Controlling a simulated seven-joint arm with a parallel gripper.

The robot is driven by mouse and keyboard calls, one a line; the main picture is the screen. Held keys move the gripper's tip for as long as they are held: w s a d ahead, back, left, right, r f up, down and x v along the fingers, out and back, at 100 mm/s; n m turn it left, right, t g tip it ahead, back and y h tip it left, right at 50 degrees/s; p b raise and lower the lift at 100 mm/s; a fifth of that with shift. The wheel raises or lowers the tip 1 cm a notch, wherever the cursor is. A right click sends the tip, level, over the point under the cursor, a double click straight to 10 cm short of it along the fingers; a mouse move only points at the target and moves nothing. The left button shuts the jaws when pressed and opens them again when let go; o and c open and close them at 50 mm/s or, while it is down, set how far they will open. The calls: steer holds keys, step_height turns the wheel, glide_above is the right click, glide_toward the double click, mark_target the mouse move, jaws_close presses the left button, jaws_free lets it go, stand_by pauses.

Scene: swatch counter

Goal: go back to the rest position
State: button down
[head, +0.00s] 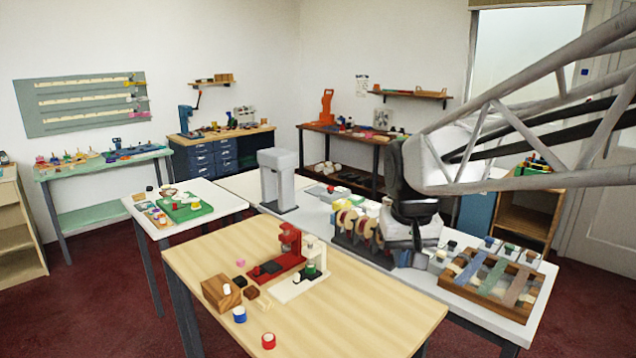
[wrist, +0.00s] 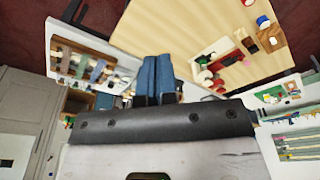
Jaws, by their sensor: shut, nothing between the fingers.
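In the wrist view my gripper (wrist: 156,60) shows two blue fingers side by side, closed together with nothing between them. It is in the air, with the wooden-topped table (wrist: 185,25) and a white counter beyond the fingertips. In the head view my pale lattice arm reaches in from the upper right and ends in a dark part over the white counter (head: 465,318).
The wooden-topped table (head: 400,312) holds a red stand (head: 288,242), a white stand (head: 313,262), a wooden block (head: 220,292) and small pots. A wooden tray of fabric strips (head: 492,280) lies on the white counter, right of striped rolls (head: 358,225) and a grey post (head: 278,180).

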steer(key=s+d+f, duration=0.1)
steer(key=s+f, duration=0.2)
steer(key=s, duration=0.7)
steer(key=s+d+f, duration=0.2)
steer(key=s+f, duration=0.1)
steer(key=s, duration=0.6)
steer(key=shift+s+f+m+t, duration=0.35)
steer(key=shift+f+m+t, duration=0.05)
